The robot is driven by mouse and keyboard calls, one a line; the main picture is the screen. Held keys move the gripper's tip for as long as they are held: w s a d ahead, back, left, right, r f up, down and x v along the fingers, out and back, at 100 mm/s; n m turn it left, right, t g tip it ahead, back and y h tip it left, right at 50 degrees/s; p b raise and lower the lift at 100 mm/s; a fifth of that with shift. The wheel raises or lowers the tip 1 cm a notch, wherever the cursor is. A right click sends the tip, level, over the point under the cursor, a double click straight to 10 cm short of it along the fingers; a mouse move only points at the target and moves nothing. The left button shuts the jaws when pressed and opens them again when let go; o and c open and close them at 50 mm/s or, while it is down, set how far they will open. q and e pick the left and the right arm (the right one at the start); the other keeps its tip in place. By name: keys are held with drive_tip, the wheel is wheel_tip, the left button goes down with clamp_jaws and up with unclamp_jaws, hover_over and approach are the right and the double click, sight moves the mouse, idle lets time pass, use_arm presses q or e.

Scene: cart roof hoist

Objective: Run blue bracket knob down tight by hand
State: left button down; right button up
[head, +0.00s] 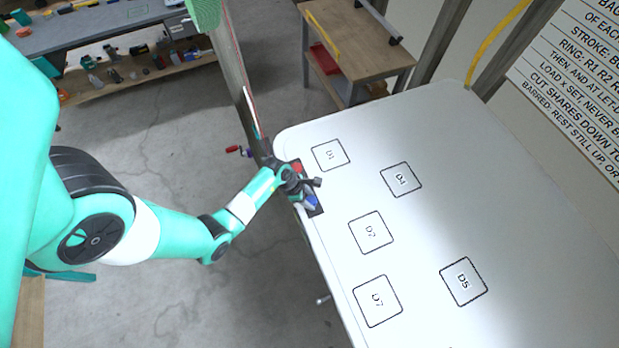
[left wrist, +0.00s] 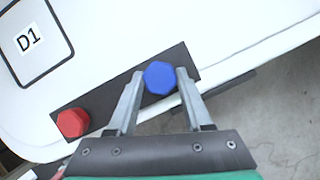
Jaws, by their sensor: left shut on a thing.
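The blue bracket knob (left wrist: 160,78) is a faceted blue knob on a dark bracket plate (left wrist: 110,98) at the edge of the white roof. In the head view the blue knob (head: 311,202) shows just beyond my left gripper (head: 308,190). In the left wrist view my left gripper (left wrist: 160,88) has a finger on each side of the blue knob and is shut on it. A red knob (left wrist: 73,123) sits on the same plate, to the left in the wrist view; it also shows in the head view (head: 297,167). My right gripper is not in view.
The white roof panel (head: 440,180) carries outlined squares marked D1, D2, D4, D5 and D7. A metal upright (head: 233,70) stands behind my left wrist. A wooden bench (head: 355,50) and a grey workbench (head: 100,30) stand at the back. The concrete floor left of the roof is open.

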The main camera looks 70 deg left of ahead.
use_arm(q)
drive_tip(key=m+h+p, duration=0.1)
drive_tip(key=m, duration=0.2)
drive_tip(key=shift+a+r+g, duration=0.1)
drive_tip(key=shift+g, duration=0.2)
drive_tip(key=m, duration=0.2)
drive_tip(key=m+g+h, duration=0.1)
drive_tip(key=m, duration=0.1)
drive_tip(key=shift+w+m+h+b, duration=0.15)
drive_tip(key=shift+m+h+b, duration=0.15)
drive_tip(key=shift+m, duration=0.1)
drive_tip(key=shift+a, duration=0.1)
drive_tip(key=shift+c, duration=1.5)
unclamp_jaws()
drive_tip(key=p+v, duration=0.2)
drive_tip(key=v, duration=0.9)
drive_tip(key=shift+r, duration=0.25)
